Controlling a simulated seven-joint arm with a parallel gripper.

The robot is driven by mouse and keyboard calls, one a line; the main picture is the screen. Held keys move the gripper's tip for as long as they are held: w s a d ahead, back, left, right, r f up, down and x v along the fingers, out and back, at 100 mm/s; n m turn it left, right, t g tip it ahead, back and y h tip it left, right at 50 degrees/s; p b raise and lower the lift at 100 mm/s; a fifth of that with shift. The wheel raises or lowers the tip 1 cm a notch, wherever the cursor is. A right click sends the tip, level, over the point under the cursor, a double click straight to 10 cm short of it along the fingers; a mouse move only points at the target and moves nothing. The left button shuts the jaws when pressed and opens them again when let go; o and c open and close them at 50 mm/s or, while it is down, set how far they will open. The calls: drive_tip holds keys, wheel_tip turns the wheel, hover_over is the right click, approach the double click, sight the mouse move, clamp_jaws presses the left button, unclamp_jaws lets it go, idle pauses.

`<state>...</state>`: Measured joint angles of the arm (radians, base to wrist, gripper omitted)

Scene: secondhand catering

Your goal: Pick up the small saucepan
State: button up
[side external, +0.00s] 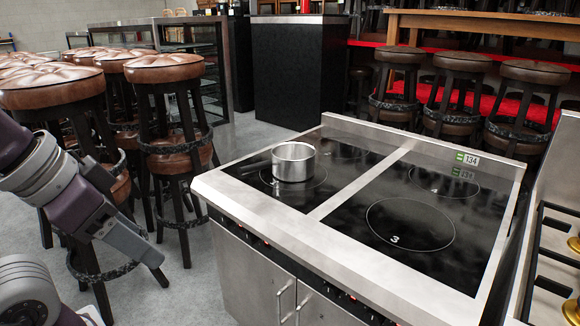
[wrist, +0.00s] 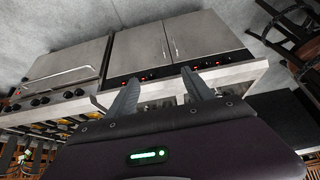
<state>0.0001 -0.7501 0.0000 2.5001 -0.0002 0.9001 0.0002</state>
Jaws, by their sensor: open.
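The small saucepan (side external: 293,162) is a shiny steel pot standing upright on the front left ring of the black glass hob (side external: 400,228). Its dark handle (side external: 254,166) points to the left in the side view. My gripper (side external: 162,279) is left of the stove, beside and below the hob's left edge, well apart from the pan. In the wrist view my gripper (wrist: 160,92) shows two separated fingers with nothing between them. The saucepan cannot be made out in the wrist view.
The stove's steel rim (side external: 245,205) lies between my gripper and the pan. Brown-topped stools (side external: 165,68) stand close behind my arm. A gas range (side external: 555,262) adjoins on the right. The rest of the hob is clear.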

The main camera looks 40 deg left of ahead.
drive_tip(key=shift+c, duration=0.9)
